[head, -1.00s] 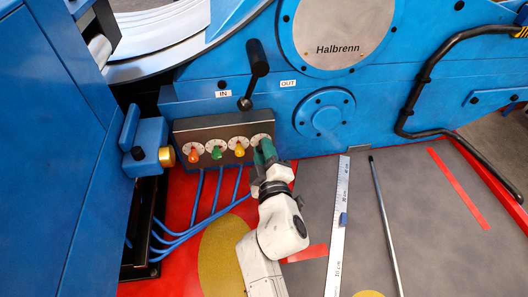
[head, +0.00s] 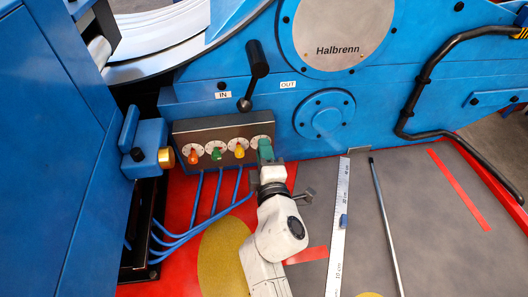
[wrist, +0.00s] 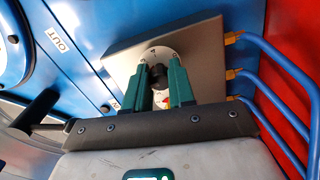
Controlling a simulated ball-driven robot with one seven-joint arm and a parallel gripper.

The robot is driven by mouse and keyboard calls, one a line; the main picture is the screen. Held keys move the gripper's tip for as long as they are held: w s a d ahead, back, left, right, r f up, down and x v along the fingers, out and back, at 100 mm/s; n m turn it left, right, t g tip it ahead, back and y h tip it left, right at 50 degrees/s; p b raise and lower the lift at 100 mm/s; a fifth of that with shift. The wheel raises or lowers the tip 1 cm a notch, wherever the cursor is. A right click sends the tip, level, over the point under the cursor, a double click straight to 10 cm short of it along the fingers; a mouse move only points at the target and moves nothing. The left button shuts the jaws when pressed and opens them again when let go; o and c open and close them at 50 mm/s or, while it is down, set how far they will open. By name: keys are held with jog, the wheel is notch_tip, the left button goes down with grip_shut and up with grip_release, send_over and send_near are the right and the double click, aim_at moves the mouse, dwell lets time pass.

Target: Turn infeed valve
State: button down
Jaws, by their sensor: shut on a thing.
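A grey valve panel (head: 204,133) on the blue machine bears a row of dials with orange (head: 193,157), green (head: 216,154) and yellow (head: 239,151) knobs. A further white dial (head: 260,142) sits at the right end, its knob hidden by my gripper in the head view. My gripper (head: 265,150) is at that right-end dial. In the wrist view its green fingers (wrist: 160,70) stand on both sides of a black knob (wrist: 157,78), shut on it. No name for the infeed valve is readable on the panel.
A black lever (head: 256,62) stands just above the panel, between the IN and OUT labels. A blue block with a brass knob (head: 166,158) is left of the panel. Blue hoses (head: 197,215) run below it. A ruler (head: 339,215) and a rod (head: 384,225) lie on the right.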

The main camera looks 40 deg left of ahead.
jog(key=c, duration=0.9)
grip_release()
jog(key=shift+c, duration=0.2)
jog(key=shift+d, duration=0.1)
jog(key=p+v, duration=0.6)
jog(key=v, duration=0.4)
jog(key=shift+s+d, duration=0.2)
jog(key=shift+d, duration=0.05)
